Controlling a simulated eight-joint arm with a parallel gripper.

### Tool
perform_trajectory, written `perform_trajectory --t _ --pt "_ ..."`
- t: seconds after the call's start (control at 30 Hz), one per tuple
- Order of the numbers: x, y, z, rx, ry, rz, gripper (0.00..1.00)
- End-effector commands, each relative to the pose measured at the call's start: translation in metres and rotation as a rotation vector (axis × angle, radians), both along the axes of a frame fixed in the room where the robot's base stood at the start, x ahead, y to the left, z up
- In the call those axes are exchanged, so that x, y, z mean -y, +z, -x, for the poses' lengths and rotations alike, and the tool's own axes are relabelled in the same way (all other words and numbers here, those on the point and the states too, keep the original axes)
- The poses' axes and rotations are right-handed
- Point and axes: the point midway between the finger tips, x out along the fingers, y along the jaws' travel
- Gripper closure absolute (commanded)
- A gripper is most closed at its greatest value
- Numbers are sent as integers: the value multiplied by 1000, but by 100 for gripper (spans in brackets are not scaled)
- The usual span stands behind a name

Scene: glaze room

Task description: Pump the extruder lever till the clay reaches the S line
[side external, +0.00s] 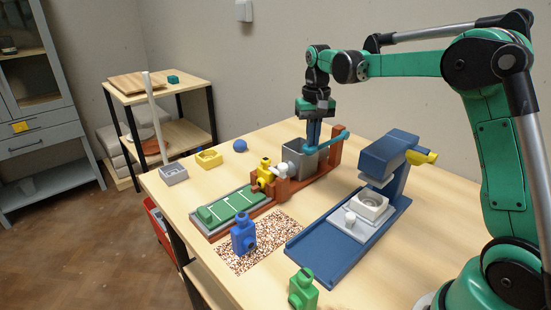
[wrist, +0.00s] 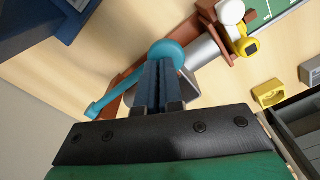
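The extruder has a brown frame (side external: 334,155), a grey box (side external: 297,158) and a yellow nozzle piece (side external: 264,170). Its teal lever (side external: 330,141) lies across the box top; in the wrist view the lever (wrist: 122,93) runs to a round teal end (wrist: 168,50). My gripper (side external: 313,143) points down over the box, and its fingers (wrist: 158,66) are together beside the round end. Whether they touch it is unclear. Line letters are unreadable; I cannot make out clay on the board.
A blue stand (side external: 385,158) with a yellow handle is right of the extruder. A blue bottle-like piece (side external: 243,234) stands on a speckled mat (side external: 262,252), a green one (side external: 302,288) at the front. Small grey (side external: 173,175) and yellow (side external: 209,158) trays sit behind.

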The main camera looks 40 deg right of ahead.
Motion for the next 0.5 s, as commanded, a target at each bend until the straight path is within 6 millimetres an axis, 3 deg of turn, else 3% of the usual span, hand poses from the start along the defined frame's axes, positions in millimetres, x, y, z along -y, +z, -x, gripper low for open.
perform_trajectory --t 0.5 --pt "0 -7 0 -1 0 1 100"
